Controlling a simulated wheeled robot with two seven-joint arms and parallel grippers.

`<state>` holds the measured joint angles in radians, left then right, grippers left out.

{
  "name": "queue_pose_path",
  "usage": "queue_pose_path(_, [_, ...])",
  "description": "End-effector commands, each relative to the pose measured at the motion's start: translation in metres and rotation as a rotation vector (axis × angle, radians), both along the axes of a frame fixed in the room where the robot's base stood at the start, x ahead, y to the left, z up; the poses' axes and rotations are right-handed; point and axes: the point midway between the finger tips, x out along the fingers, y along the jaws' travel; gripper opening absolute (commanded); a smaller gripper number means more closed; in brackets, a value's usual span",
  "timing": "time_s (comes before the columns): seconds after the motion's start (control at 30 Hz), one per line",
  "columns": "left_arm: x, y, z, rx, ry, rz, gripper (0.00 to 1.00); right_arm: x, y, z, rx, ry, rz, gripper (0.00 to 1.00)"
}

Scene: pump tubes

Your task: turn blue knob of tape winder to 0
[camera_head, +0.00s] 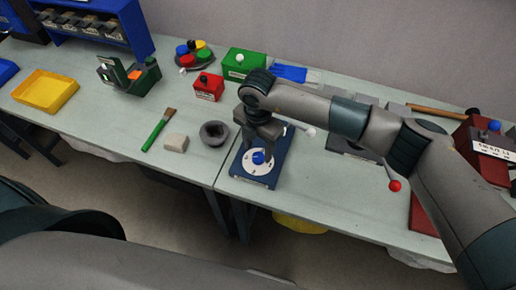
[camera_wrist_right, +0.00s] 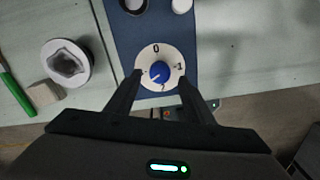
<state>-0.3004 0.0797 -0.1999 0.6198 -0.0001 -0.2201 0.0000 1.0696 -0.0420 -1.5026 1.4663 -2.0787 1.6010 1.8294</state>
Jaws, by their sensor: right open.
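A dark blue base (camera_head: 241,167) stands near the front edge of the bench, taken here as the tape winder. It carries a round white dial with a blue knob (camera_head: 258,158). In the right wrist view the knob (camera_wrist_right: 160,72) has a pale mark towards the lower left, away from the 0 at the dial's top; a 1 is at the right. My right gripper (camera_head: 260,147) is over the dial, its open fingers (camera_wrist_right: 160,76) on either side of the knob with gaps visible. Whether the fingertips touch the dial cannot be told. My left gripper is out of view.
A grey bowl (camera_head: 214,132), a pale block (camera_head: 176,142) and a green-handled brush (camera_head: 157,133) lie left of the base. Red (camera_head: 208,88) and green (camera_head: 243,65) boxes stand behind. A red-balled lever (camera_head: 394,186) and a red device (camera_head: 487,150) are at right.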

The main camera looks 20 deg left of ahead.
Motion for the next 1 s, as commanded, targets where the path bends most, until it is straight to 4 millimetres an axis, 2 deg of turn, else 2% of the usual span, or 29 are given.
queue_pose_path(0.03, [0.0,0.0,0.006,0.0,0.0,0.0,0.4,-0.001,0.0,-0.005,0.0,0.003,-0.001,0.48])
queue_pose_path(0.3, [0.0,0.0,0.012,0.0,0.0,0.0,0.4,-0.001,0.001,-0.028,0.001,0.002,0.0,0.48])
queue_pose_path(0.63, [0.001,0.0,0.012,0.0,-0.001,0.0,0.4,0.0,0.0,-0.031,0.001,0.001,0.0,0.48])
queue_pose_path(0.67, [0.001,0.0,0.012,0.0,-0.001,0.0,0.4,0.0,0.0,-0.031,0.001,0.001,0.0,0.43])
queue_pose_path(0.8, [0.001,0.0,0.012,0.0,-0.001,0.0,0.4,0.0,0.0,-0.031,0.001,0.001,0.0,0.1])
queue_pose_path(0.83, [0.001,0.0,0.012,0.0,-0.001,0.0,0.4,0.0,0.0,-0.031,0.001,0.001,0.0,0.07])
queue_pose_path(1.0, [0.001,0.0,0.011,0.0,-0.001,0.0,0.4,0.0,0.0,-0.031,0.001,0.001,0.003,0.07])
